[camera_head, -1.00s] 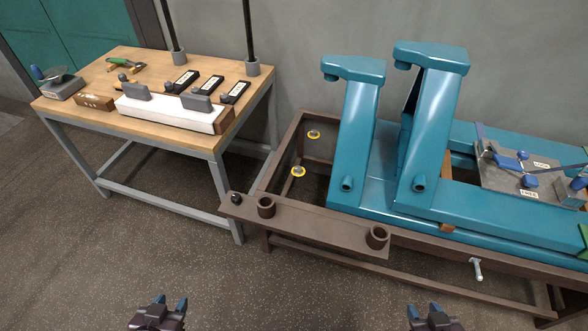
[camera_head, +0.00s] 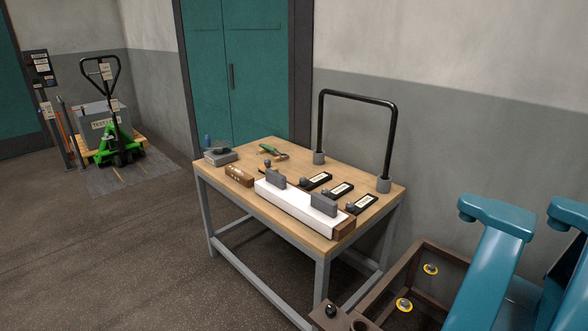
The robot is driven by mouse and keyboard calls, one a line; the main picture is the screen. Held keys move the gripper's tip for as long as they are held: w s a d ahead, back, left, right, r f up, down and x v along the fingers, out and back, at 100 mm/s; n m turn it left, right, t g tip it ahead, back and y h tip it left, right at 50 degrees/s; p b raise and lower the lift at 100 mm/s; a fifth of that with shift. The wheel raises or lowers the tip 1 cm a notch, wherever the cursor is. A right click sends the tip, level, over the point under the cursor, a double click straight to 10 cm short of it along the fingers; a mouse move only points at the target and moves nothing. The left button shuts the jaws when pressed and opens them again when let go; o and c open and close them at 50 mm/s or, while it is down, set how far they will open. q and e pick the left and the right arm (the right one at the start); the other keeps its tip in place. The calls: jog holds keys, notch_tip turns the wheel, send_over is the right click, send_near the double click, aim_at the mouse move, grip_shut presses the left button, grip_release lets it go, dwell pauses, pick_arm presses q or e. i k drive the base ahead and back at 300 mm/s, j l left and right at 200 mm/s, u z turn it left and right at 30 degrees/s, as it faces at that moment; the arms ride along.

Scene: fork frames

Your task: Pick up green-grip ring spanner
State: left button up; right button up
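A small green-handled tool (camera_head: 272,150), which appears to be the green-grip ring spanner, lies near the back of the wooden-topped table (camera_head: 225,182). Something wooden shows under or beside it. Its ring end is too small to make out. Neither of my grippers is in view.
On the table are a grey block with a blue part (camera_head: 220,156), a brown wooden block (camera_head: 239,176), a long white block with grey pieces (camera_head: 290,207) and several black labelled pieces. A black hoop rail (camera_head: 358,96) stands at the back. Teal machine arms (camera_head: 490,260) stand right.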

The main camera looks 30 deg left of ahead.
aim_at(265, 146)
jog(key=i+j, duration=0.1)
jog(key=j, duration=0.5)
jog(key=i+j+z, duration=0.1)
jog(key=j, duration=1.15)
jog(key=i+j, duration=0.15)
jog(key=j, duration=0.5)
jog(key=i+j+z, duration=0.25)
jog(key=j, duration=1.5)
jog(key=j+z, duration=0.2)
jog(key=j, duration=1.6)
